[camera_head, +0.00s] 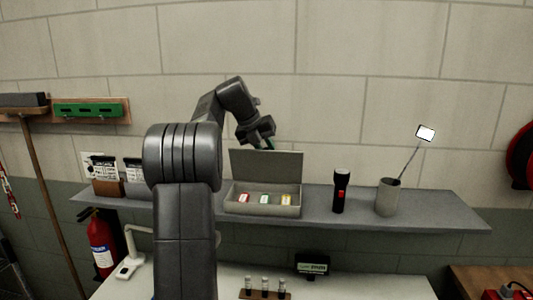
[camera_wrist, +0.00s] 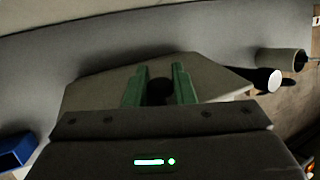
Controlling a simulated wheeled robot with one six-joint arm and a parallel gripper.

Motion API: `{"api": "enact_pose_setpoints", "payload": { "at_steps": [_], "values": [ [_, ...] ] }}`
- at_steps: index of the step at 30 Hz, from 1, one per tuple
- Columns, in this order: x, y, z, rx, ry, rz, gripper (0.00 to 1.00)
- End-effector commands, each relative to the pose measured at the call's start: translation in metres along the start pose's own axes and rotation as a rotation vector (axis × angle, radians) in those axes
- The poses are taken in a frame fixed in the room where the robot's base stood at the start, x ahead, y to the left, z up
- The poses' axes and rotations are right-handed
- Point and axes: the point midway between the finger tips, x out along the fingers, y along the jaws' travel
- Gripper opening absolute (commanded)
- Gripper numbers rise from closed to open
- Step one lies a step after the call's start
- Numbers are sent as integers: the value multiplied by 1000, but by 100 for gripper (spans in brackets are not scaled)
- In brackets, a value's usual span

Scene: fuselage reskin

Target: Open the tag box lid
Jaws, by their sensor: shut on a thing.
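The grey tag box (camera_head: 262,210) stands on the wall shelf. Its lid (camera_head: 266,166) stands raised, close to upright, at the back of the box. A red tag (camera_head: 244,198), a green tag (camera_head: 264,199) and a yellow tag (camera_head: 286,199) show inside. In the wrist view my gripper's green fingers (camera_wrist: 160,73) are shut on a dark round knob (camera_wrist: 159,90) on the pale lid (camera_wrist: 222,84).
A black flashlight (camera_head: 341,193) stands on the shelf (camera_head: 440,213) right of the box. Beyond it is a cup (camera_head: 387,199) holding an inspection mirror (camera_head: 425,133). Card holders (camera_head: 107,186) stand at the shelf's left. A fire extinguisher (camera_head: 102,243) is below left.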

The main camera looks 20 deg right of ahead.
Motion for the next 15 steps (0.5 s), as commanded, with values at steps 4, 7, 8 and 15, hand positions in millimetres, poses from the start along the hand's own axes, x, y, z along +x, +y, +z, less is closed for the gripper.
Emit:
{"api": "enact_pose_setpoints", "payload": {
  "at_steps": [4, 7, 8, 15],
  "values": [
    [3, 1, 4, -16, 45, -1, 0],
    [4, 2, 6, -25, 66, -1, 0],
    [4, 2, 7, -26, 70, -1, 0],
    [5, 2, 9, -37, 94, -1, 0]
  ]
}}
